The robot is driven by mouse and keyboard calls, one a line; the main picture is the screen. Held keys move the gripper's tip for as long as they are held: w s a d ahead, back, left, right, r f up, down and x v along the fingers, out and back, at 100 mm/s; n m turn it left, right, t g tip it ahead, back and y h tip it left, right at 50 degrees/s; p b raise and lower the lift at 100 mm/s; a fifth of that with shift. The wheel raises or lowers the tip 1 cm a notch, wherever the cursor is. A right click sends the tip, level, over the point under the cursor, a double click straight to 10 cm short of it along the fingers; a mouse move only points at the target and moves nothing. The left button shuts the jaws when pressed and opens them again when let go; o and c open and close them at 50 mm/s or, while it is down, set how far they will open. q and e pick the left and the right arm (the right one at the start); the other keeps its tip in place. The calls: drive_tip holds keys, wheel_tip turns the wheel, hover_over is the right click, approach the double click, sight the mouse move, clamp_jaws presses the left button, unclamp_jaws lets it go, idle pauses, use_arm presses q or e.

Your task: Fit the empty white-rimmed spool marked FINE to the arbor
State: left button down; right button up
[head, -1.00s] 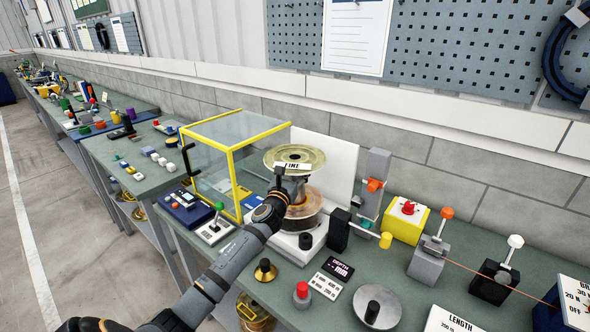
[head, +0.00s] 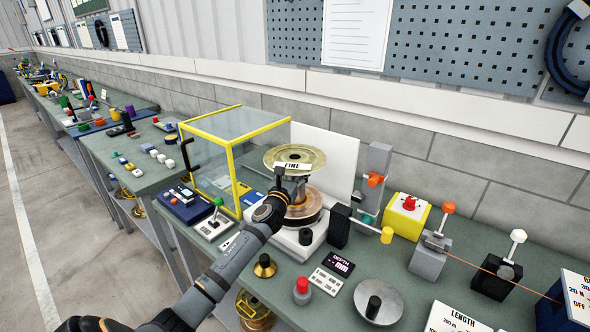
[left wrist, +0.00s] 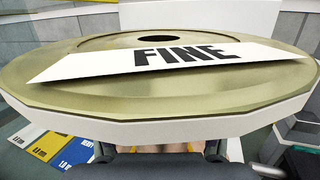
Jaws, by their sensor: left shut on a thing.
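The spool marked FINE (head: 284,156) has a pale gold flange and carries a white label. In the left wrist view its flange (left wrist: 75,98) fills most of the picture, with a white rim and a dark centre hole. My left gripper (head: 281,187) is shut on this spool from the near side, below the top flange; its fingers (left wrist: 160,153) show at the bottom of the wrist view. The spool is upright and level, over a brown, copper-coloured round part (head: 303,212) on a white base. The arbor is hidden; I cannot tell whether the spool touches what is below. My right gripper is out of view.
A clear guard box with a yellow frame (head: 231,165) stands left of the spool and a white panel (head: 340,160) behind it. A black block (head: 339,227) and a grey post (head: 378,165) stand close on the right. Buttons and a grey disc (head: 390,300) lie in front.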

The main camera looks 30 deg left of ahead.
use_arm(q)
drive_tip(key=shift+f+b, duration=1.1)
drive_tip(key=shift+f, duration=0.1)
drive_tip(key=shift+c, duration=1.1)
unclamp_jaws()
drive_tip(key=shift+s, duration=0.1)
wheel_tip(320, 180, up, 3)
drive_tip(key=p, duration=0.3)
drive_tip(key=shift+f+p, duration=0.1)
drive_tip(key=shift+p, duration=0.3)
